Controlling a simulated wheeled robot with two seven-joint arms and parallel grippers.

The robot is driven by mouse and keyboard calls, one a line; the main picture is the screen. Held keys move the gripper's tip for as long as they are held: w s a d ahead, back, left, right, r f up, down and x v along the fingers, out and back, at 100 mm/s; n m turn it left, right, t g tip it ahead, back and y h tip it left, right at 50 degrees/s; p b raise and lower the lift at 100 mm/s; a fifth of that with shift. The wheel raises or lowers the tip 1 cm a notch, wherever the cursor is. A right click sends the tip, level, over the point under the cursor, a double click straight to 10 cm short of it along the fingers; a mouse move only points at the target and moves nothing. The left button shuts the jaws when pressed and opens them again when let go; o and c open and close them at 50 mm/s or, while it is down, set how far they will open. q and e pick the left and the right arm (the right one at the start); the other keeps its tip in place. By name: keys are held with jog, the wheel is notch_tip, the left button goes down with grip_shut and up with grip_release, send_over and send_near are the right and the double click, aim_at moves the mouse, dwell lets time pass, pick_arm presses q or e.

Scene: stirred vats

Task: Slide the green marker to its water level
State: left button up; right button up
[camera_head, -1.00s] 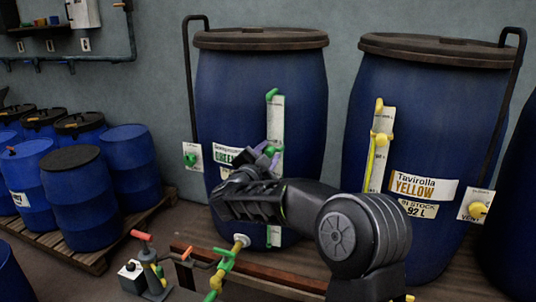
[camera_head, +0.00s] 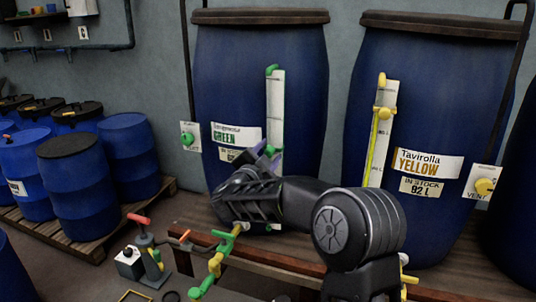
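The green marker (camera_head: 270,150) sits on the white gauge strip (camera_head: 276,105) on the front of the blue vat labelled GREEN (camera_head: 265,60). It is beside the lower stock label, well below the green fitting at the strip's top. My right gripper (camera_head: 266,156) has its purple fingers around the marker and appears shut on it. Fingers and wrist hide much of the marker and the strip's lower part. I cannot make out a water level in the strip. My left gripper is not in view.
The yellow vat (camera_head: 440,80) stands to the right, with a yellow marker (camera_head: 384,112) on its own gauge. Green and yellow valves (camera_head: 217,262) stick out in front of the wooden bench (camera_head: 290,262). Blue barrels (camera_head: 75,185) stand on a pallet at the left.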

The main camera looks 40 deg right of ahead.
jog(key=shift+a, duration=0.1)
jog(key=b+v, duration=0.1)
jog(key=v, duration=0.6)
jog(key=shift+s+a, duration=0.25)
jog(key=shift+a, duration=0.05)
dwell(0.3)
